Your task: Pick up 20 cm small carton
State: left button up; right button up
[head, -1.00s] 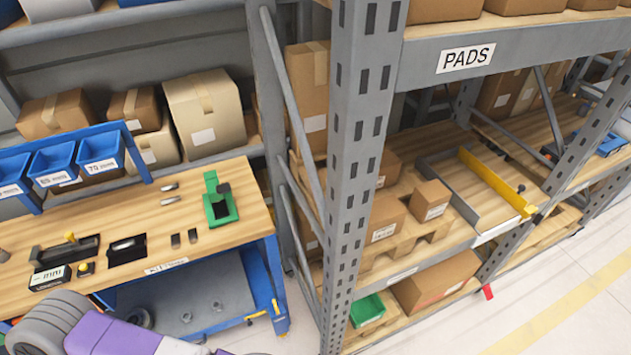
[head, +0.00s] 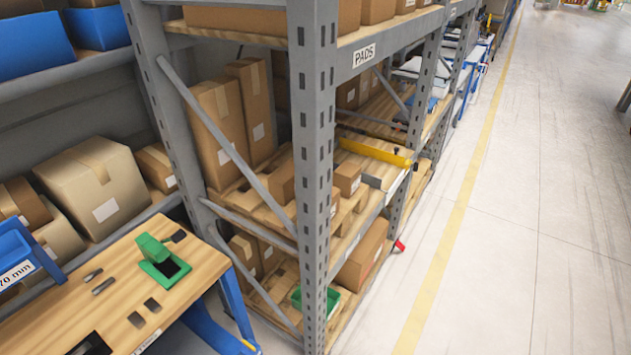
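Several brown cartons stand in the rack; I cannot read any size on them. A small carton (head: 347,179) sits on a wooden pallet on the middle shelf, behind the front upright, with a white label on its face. Another carton (head: 281,184) stands left of it, partly hidden by the upright. A larger carton (head: 362,254) lies on the bottom shelf. Neither of my grippers is in view.
A grey upright (head: 314,150) stands in front. A workbench (head: 120,275) with a green device (head: 162,260) fills the lower left. The floor (head: 510,200) at right is clear.

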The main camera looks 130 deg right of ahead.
aim_at(281, 183)
jog(key=z, duration=3.85)
